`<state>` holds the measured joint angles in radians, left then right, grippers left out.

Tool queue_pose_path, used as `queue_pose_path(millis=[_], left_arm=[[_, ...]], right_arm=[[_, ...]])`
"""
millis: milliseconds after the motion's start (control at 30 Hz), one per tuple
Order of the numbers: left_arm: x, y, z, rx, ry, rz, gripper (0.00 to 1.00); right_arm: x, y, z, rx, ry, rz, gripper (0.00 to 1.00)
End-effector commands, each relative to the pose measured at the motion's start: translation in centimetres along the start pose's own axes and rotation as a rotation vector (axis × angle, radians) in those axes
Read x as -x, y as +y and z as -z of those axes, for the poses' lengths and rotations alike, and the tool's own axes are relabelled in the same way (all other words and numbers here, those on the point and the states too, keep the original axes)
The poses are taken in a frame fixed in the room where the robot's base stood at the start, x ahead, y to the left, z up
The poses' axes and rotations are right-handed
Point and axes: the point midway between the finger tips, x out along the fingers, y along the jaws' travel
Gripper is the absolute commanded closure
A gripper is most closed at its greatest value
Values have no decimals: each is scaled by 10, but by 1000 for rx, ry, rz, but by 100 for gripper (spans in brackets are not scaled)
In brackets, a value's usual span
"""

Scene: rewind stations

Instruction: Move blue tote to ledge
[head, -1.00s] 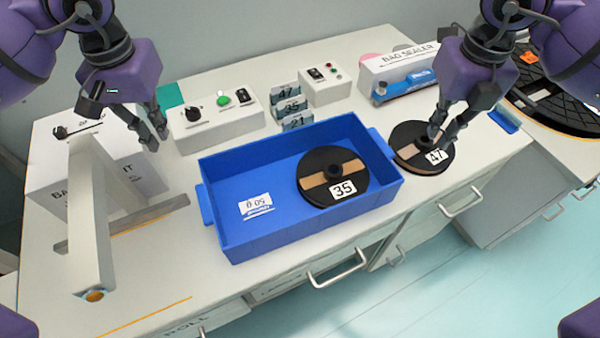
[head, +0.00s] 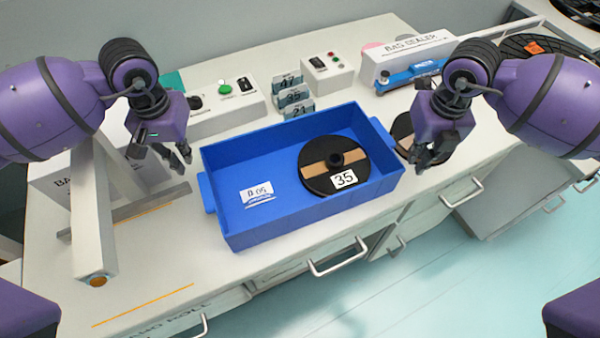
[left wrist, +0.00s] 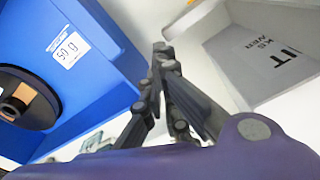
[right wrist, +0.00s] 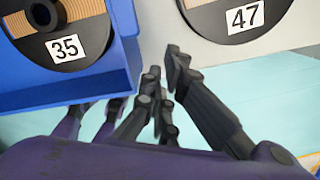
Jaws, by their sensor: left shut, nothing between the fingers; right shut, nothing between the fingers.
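The blue tote (head: 300,222) stands upright on the white worktop, with a handle tab at each short end. Inside it lie a black reel labelled 35 (head: 344,179) and a small white tag (head: 258,195). My left gripper (head: 186,162) is shut and empty, just outside the tote's left end. In the left wrist view the tote wall (left wrist: 105,35) is beside its fingers. My right gripper (head: 424,164) is shut and empty, just outside the right end, beside the tote wall (right wrist: 122,40) in the right wrist view. I cannot tell which surface is the ledge.
A black reel labelled 47 (right wrist: 240,18) lies right of the tote, partly hidden by my right gripper in the head view. Control boxes (head: 230,112), number cards (head: 292,98) and a bag sealer (head: 410,60) stand behind. A white upright stand (head: 92,220) is at left.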

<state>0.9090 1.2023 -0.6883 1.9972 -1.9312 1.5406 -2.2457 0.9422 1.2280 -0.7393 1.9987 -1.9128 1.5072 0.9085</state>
Motion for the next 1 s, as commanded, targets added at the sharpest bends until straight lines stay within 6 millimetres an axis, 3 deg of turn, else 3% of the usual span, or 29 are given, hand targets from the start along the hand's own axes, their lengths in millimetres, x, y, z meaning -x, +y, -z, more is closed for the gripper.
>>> queue_pose_path(millis=[100,233,667,1000], left_arm=[[-14,1,0,1,-1,0,100],[-12,12,0,-1,1,0,100],[-12,16,0,0,1,1,100],[-12,31,0,-1,1,-3,100]], right_arm=[[-15,1,1,0,2,0,100],[-12,12,0,2,-2,-1,100],[-12,16,0,0,0,0,100],[-12,31,0,2,1,-4,100]])
